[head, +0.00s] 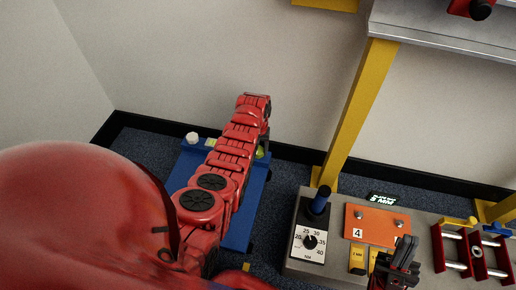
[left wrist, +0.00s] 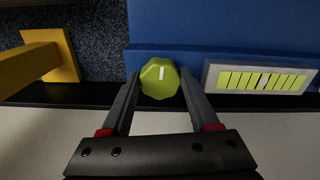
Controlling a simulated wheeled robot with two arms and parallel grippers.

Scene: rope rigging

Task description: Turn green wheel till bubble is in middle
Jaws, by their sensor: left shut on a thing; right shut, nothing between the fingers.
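The green wheel (left wrist: 160,82), a yellow-green knob with a white mark pointing up, sits at the blue block's (left wrist: 225,30) edge in the left wrist view. My left gripper (left wrist: 160,74) is shut on it, one finger on each side. The level vial (left wrist: 261,91), a white-framed strip of yellow-green segments, is to its right. One paler segment, seemingly the bubble, lies near the strip's middle. In the head view my left arm hides most of the wheel (head: 260,153) and the gripper. My right gripper (head: 403,255) is shut and empty above the grey bench.
The grey bench (head: 297,265) holds a dial panel (head: 308,243) with a blue handle, an orange plate (head: 376,227) marked 4, and red clamps (head: 473,252). A yellow post (head: 362,100) stands behind. A white round knob (head: 192,137) is on the blue block.

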